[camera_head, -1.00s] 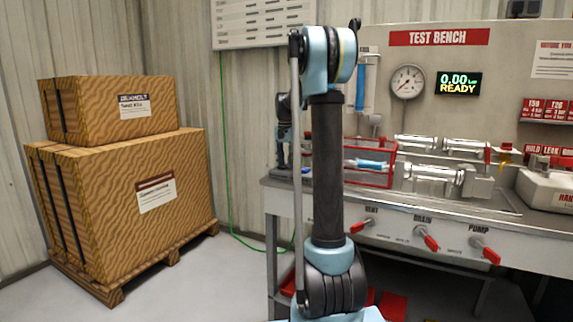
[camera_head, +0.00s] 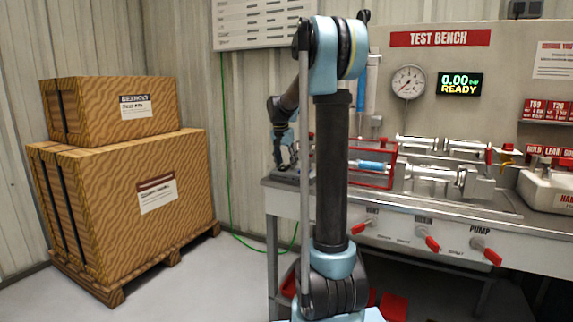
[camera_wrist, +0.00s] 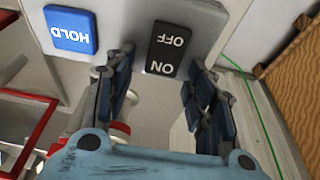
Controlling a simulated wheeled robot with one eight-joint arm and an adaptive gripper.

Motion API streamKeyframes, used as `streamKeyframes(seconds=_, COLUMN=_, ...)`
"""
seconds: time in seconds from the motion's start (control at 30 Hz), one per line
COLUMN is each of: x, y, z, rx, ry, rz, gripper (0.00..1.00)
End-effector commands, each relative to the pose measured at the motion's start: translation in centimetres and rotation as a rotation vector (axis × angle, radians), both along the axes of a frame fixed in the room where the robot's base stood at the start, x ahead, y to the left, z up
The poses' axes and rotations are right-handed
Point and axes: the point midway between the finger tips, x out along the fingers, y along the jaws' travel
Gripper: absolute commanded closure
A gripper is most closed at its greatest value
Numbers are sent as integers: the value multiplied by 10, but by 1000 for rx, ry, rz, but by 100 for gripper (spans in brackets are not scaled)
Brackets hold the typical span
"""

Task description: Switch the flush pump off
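In the wrist view, a black rocker switch (camera_wrist: 168,48) marked OFF and ON sits on a pale housing (camera_wrist: 205,18), its lettering upside down. A blue HOLD button (camera_wrist: 70,29) is beside it on the left. My gripper (camera_wrist: 160,64) is open and empty, with its fingertips on either side of the switch's lower edge; contact cannot be told. In the head view, my gripper (camera_head: 286,160) is at the bench's left end, partly hidden by my arm. The switch is not visible there. A red handle (camera_head: 492,256) labelled PUMP is on the bench front.
The test bench (camera_head: 400,232) carries clear cylinders (camera_head: 434,174), a red frame (camera_head: 380,177), a gauge (camera_head: 408,81) and a display (camera_head: 459,84) reading 0.00 READY. Stacked crates (camera_head: 128,187) stand left. A green hose (camera_head: 229,160) hangs on the wall. Floor between is clear.

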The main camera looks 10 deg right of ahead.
Motion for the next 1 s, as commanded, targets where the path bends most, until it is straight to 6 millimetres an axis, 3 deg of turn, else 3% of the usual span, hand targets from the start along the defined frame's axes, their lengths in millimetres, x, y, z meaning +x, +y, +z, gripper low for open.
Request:
streamKeyframes(seconds=0.37, x=-3, y=2, z=12, rx=0, ry=0, rz=0, gripper=50)
streamKeyframes(seconds=0.8, x=-22, y=16, z=87, rx=0, ry=1, rz=1, gripper=50)
streamKeyframes(seconds=1.0, x=-27, y=20, z=108, rx=1, ry=1, rz=0, gripper=50)
